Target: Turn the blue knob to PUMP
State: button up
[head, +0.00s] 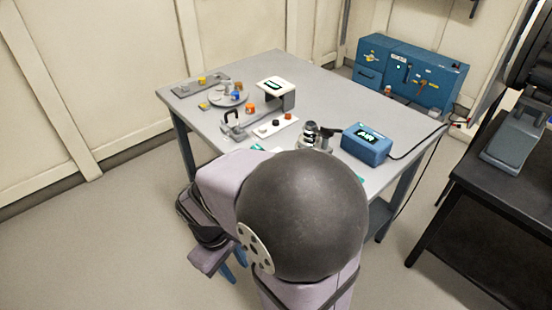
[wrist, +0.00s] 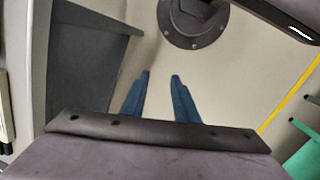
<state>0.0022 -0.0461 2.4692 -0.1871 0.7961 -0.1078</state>
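I cannot clearly make out a blue knob or a PUMP label. On the table in the head view, a blue box (head: 366,146) has a small lit display, which seems to read AIR. A shiny metal fitting with a dark handle (head: 311,133) stands just left of it, partly hidden behind my arm.
The grey table (head: 205,142) also holds a white-topped stand (head: 275,88) and a white strip with knobs (head: 275,127). A large blue cabinet (head: 410,75) stands behind. A black bench (head: 490,190) is at right. A cable runs from the blue box. Open floor lies at left.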

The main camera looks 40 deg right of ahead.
jog(key=w+d+r+n+h, duration=0.3)
jog(key=w+d+n+h, duration=0.1)
jog(key=w+d+n, duration=0.1)
jog(key=w+d+r+n+h, duration=0.3)
jog(key=w+d+n+h, duration=0.1)
jog(key=d, duration=0.4)
jog(key=w+d+r+n+h, duration=0.3)
jog(key=w+d+n+h, duration=0.1)
jog(key=w+d+n, duration=0.2)
jog(key=shift+w+d+t+b, duration=0.4)
jog(key=shift+w+d, duration=0.35)
jog(key=shift+w, duration=0.35)
jog(key=shift+x, duration=3.65)
jog(key=shift+f, duration=0.1)
jog(key=shift+p, duration=0.3)
grip_shut()
